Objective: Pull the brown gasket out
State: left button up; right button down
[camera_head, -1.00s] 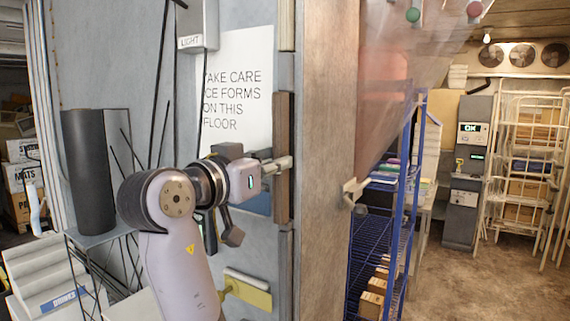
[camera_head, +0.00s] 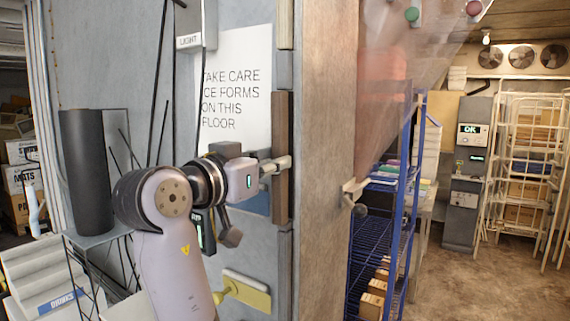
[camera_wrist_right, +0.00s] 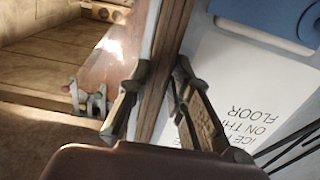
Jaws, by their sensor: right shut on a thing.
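The brown gasket (camera_head: 282,150) is a dark upright strip along the edge of the grey door frame, between grey strips above and below. My right gripper (camera_head: 284,164) is shut on it around mid-height, coming from the left. In the right wrist view the gasket (camera_wrist_right: 172,45) runs upright between the two fingers of the gripper (camera_wrist_right: 155,110). The fingers hide part of it. I cannot tell whether the strip stands clear of its groove. My left gripper is not in view.
A sign (camera_head: 236,95) is on the grey wall behind my right arm. A wooden-looking panel (camera_head: 326,150) stands right of the gasket. Beyond it are a blue shelf rack (camera_head: 404,210) and open floor (camera_head: 455,275). A dark roll (camera_head: 88,170) stands at left.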

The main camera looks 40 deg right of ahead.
jog(key=shift+s+a, duration=0.15)
jog(key=shift+a, duration=0.25)
dwell(0.6)
jog(key=shift+b+v, duration=0.7)
jog(key=shift+v, duration=2.05)
